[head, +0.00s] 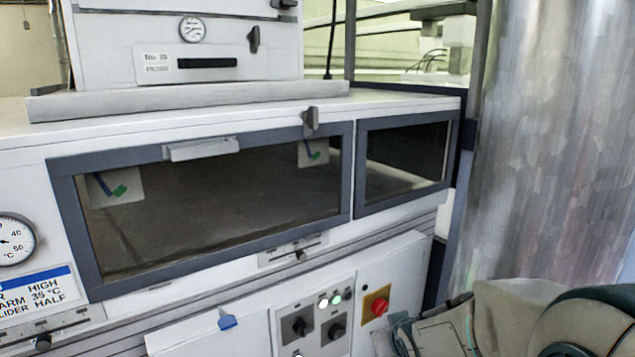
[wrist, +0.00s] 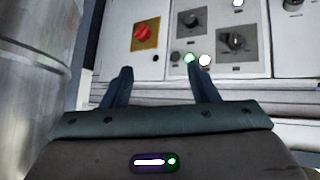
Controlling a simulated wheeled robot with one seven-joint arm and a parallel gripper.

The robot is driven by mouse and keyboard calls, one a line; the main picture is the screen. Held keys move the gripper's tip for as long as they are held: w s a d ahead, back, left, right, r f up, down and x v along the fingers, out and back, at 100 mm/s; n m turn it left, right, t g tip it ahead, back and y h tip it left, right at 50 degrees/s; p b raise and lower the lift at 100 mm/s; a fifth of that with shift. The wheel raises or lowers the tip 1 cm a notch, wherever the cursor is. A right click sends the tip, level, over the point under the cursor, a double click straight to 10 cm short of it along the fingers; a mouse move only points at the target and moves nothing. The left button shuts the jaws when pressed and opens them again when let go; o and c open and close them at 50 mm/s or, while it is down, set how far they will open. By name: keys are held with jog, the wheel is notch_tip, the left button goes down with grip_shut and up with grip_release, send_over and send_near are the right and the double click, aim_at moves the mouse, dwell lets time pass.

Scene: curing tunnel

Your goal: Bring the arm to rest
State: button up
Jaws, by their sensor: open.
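My gripper (wrist: 158,80) shows in the wrist view with its two dark fingers spread apart and nothing between them. Behind the fingers is the tunnel's control panel, with a red knob on a yellow plate (wrist: 145,37) at the upper left and black rotary knobs to the right. A green lamp (wrist: 190,58) and a white lamp are lit near the right fingertip. I cannot tell whether the fingers touch the panel.
The white curing tunnel (head: 400,101) has two dark framed windows (head: 225,205), both closed. A large shiny metal cylinder (head: 550,140) stands at right, close to my arm.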

jog(key=s+r+m+g+p, duration=0.2)
jog(key=s+r+g+p, duration=0.4)
jog(key=s+r+p, duration=0.4)
jog(key=s+r, duration=0.6)
jog(key=s, duration=0.1)
jog(key=shift+s+a+r+m+p, duration=0.15)
jog(key=shift+s+a+m+p, duration=0.15)
jog(key=shift+s+r, duration=0.25)
jog(key=shift+s, duration=0.35)
